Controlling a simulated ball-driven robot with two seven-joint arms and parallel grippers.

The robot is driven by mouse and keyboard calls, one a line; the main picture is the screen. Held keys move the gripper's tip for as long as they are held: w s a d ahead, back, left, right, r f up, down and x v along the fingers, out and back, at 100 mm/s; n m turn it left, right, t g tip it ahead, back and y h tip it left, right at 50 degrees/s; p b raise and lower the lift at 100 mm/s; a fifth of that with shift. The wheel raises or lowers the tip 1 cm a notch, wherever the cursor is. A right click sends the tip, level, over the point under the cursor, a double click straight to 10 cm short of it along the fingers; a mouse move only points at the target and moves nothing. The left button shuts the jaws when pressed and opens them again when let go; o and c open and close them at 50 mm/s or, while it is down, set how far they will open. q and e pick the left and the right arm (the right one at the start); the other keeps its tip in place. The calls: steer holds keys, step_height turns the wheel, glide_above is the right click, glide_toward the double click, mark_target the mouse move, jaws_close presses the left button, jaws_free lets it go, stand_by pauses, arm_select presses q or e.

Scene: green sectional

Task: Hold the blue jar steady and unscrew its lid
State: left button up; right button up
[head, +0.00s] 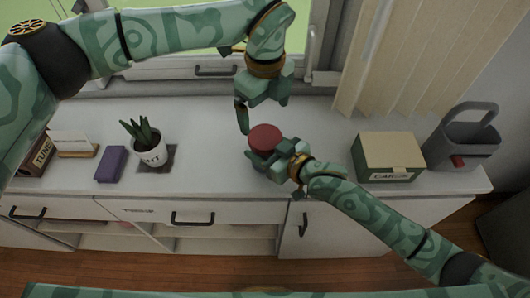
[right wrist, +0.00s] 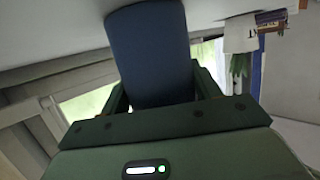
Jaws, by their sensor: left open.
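The blue jar (right wrist: 150,50) shows between my right gripper's fingers in the right wrist view. Its red lid (head: 265,137) faces up in the head view and hides most of the jar there. My right gripper (head: 268,161) is at the jar's near side, below the lid, with its fingers closed against the jar's sides. My left gripper (head: 262,110) is above and just behind the lid, open and empty, with one finger pointing down by the lid's left edge. I cannot tell whether that finger touches the lid.
On the white cabinet top (head: 215,150) stand a potted plant (head: 150,148), a purple box (head: 111,164), a card holder (head: 74,147), a brown box (head: 36,158), a carton (head: 388,157) and a grey watering can (head: 464,142). Blinds (head: 407,60) hang behind. Clear surface lies left of the jar.

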mark_target(265, 136)
jaws_close()
arm_select(q)
steer(key=m, duration=0.3)
steer(key=shift+r+m, duration=0.1)
steer(key=shift+m, duration=0.2)
steer(key=m, duration=0.5)
steer(key=shift+m, duration=0.4)
steer(key=m, duration=1.5)
steer(key=shift+m, duration=0.3)
steer(key=m, duration=0.5)
steer(key=shift+m, duration=0.4)
steer(key=m, duration=0.9)
steer(key=shift+f+m, duration=0.3)
steer(key=shift+f, duration=0.05)
step_height(265, 136, down, 8)
steer(key=shift+r, duration=0.2)
